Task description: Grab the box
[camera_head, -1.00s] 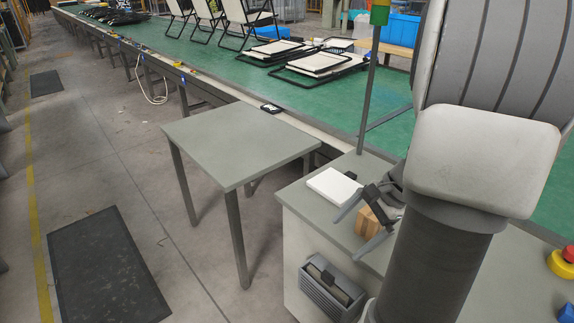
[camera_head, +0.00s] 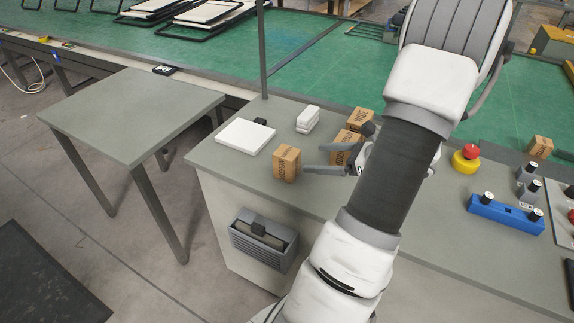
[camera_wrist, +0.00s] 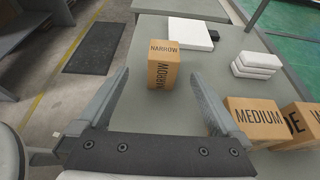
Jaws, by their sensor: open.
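A small brown cardboard box marked NARROW (camera_head: 287,163) stands upright on the grey cabinet top. In the wrist view this NARROW box (camera_wrist: 163,65) is beyond the fingertips, roughly centred between them. My gripper (camera_head: 304,158) is open and empty, its fingers pointing toward the box; the wrist view shows both fingers (camera_wrist: 163,84) spread wide. A box marked MEDIUM (camera_wrist: 252,120) and another, partly cut off, marked WIDE (camera_wrist: 298,125) are right of my gripper in the wrist view. In the head view two brown boxes (camera_head: 361,118) stand behind my gripper, one partly hidden.
A flat white box (camera_head: 245,136) and stacked white pieces (camera_head: 308,119) lie behind the NARROW box. A red emergency button (camera_head: 466,157) and a blue holder (camera_head: 505,214) are at right. A grey table (camera_head: 135,110) stands left, with a green conveyor (camera_head: 200,55) behind.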

